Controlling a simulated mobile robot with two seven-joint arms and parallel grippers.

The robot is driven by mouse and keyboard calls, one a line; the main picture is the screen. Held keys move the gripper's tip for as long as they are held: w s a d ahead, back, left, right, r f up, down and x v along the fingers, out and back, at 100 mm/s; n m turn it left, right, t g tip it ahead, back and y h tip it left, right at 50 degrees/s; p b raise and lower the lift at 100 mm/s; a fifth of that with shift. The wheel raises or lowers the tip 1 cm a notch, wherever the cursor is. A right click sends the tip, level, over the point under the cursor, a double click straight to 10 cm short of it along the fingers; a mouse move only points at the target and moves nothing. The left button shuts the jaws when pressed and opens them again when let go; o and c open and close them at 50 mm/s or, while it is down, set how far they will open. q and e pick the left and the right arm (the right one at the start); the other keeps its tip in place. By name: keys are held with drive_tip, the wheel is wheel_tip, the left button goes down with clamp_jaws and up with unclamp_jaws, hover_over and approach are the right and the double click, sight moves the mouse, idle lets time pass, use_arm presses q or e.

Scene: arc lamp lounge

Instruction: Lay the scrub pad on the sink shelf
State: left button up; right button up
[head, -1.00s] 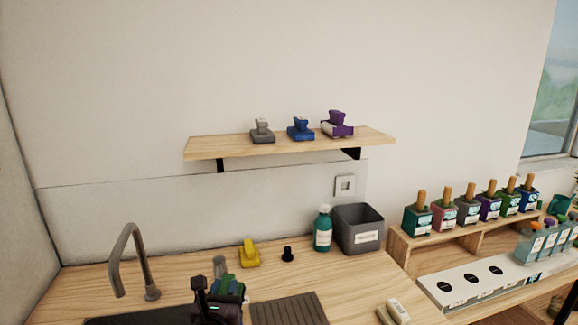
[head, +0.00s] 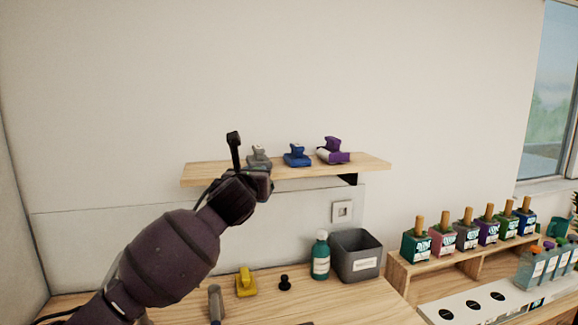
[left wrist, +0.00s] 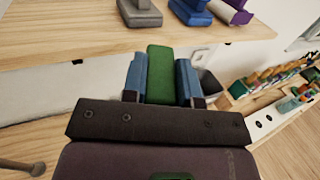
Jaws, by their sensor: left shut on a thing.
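My left gripper (head: 248,188) is raised in front of the left part of the wooden wall shelf (head: 362,163). In the left wrist view its blue fingers (left wrist: 162,82) are shut on a green block-like thing (left wrist: 160,74), which I take to be the scrub pad. There it shows below the shelf's front edge (left wrist: 90,40), apart from it as far as I can see. In the head view my arm and gripper hide it. A grey pad with a handle (head: 258,158), a blue one (head: 297,156) and a purple one (head: 334,152) stand on the shelf. My right gripper is out of view.
On the counter below are a yellow handled thing (head: 246,284), a small black knob (head: 284,283), a green bottle (head: 321,257) and a grey bin (head: 358,262). A rack of several bottles (head: 468,238) stands at the right. The shelf's right end is bare.

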use_arm(q)
drive_tip(key=w+r+y, duration=0.1)
drive_tip(key=w+r, duration=0.2)
drive_tip(key=r, duration=0.5)
drive_tip(key=w+r, duration=0.3)
drive_tip(key=r, duration=0.5)
drive_tip(key=w+a+r+n+y, duration=0.1)
drive_tip(key=w+r, duration=0.1)
drive_tip(key=r, duration=0.4)
drive_tip(key=w+a+r+n+y, duration=0.1)
drive_tip(key=a+r, duration=0.1)
drive_tip(key=r, duration=0.4)
drive_tip(key=n+y, duration=0.3)
drive_tip(key=y, duration=0.1)
hover_over(216, 170)
wheel_tip(216, 170, down, 6)
wheel_tip(216, 170, down, 20)
drive_tip(key=shift+w+r+b, duration=0.1)
drive_tip(key=shift+r+b, duration=0.1)
drive_tip(key=shift+b, duration=0.4)
drive_tip(key=shift+f, duration=0.1)
drive_tip(key=o, duration=1)
